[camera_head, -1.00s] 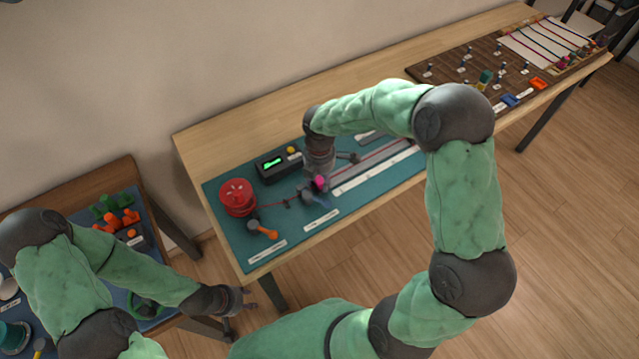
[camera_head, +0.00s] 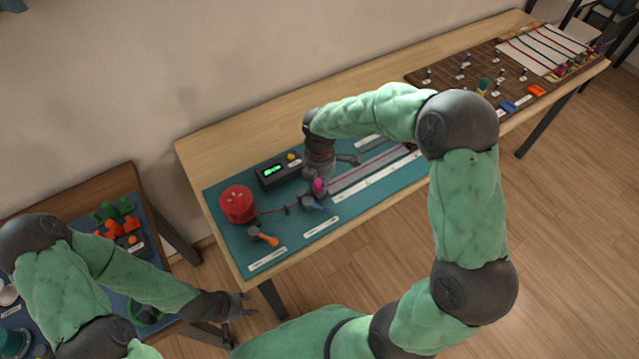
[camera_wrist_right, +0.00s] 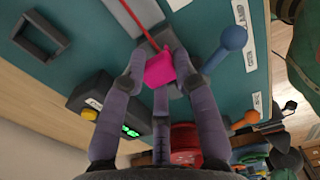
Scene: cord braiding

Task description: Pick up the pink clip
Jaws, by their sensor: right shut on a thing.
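The pink clip (camera_head: 319,186) is on the teal mat, beside the near end of the grey rail. It also shows large in the right wrist view (camera_wrist_right: 160,68), where a red cord (camera_wrist_right: 149,36) runs to it. My right gripper (camera_wrist_right: 157,62) points down over the mat, with its fingers shut on the clip from both sides. In the head view the fingers partly cover the clip. My left gripper (camera_head: 247,307) is apart from it, beyond the right edge of the small side table. Its fingers are spread and empty.
A red spool (camera_head: 238,204), a black box with a green display (camera_head: 279,170), an orange-handled tool (camera_head: 263,236) and a blue-handled tool (camera_head: 318,206) are near the clip on the teal mat (camera_head: 234,250). A brown pegboard (camera_head: 445,73) lies further right. Bare wood borders the mat.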

